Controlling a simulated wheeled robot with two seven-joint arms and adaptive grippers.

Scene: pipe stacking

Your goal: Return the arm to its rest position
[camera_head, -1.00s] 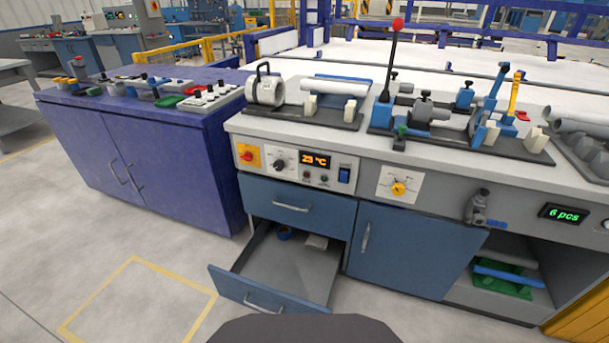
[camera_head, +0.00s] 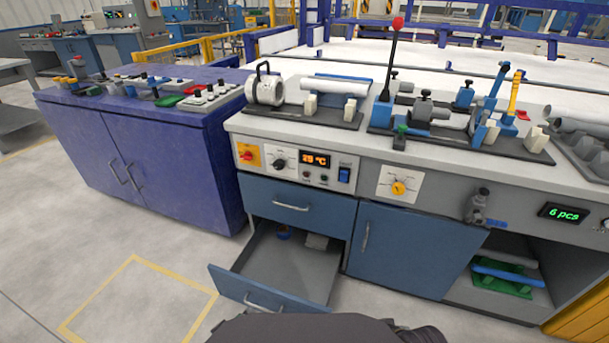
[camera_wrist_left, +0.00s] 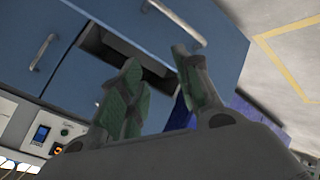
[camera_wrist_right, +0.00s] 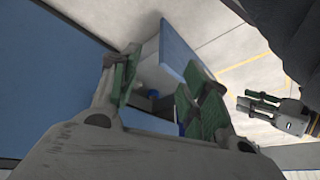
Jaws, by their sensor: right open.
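Neither gripper shows in the head view. In the left wrist view my left gripper (camera_wrist_left: 160,88) is open, its green-padded fingers apart with nothing between them. Blue cabinet fronts lie beyond it. In the right wrist view my right gripper (camera_wrist_right: 160,88) is open and empty, with the pulled-out drawer beyond its fingers. A second gripper with green pads, my left one (camera_wrist_right: 262,108), shows at the right of that view. In the head view a dark part of my own body rises at the bottom edge.
The lower drawer (camera_head: 262,301) stands open, with a small blue item (camera_head: 284,233) inside. The workbench (camera_head: 235,122) holds a clamp fixture (camera_head: 425,112), a white pipe (camera_head: 336,86) and grey pipes (camera_head: 580,118). A purple cabinet (camera_head: 170,160) stands at left. Floor at left is clear.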

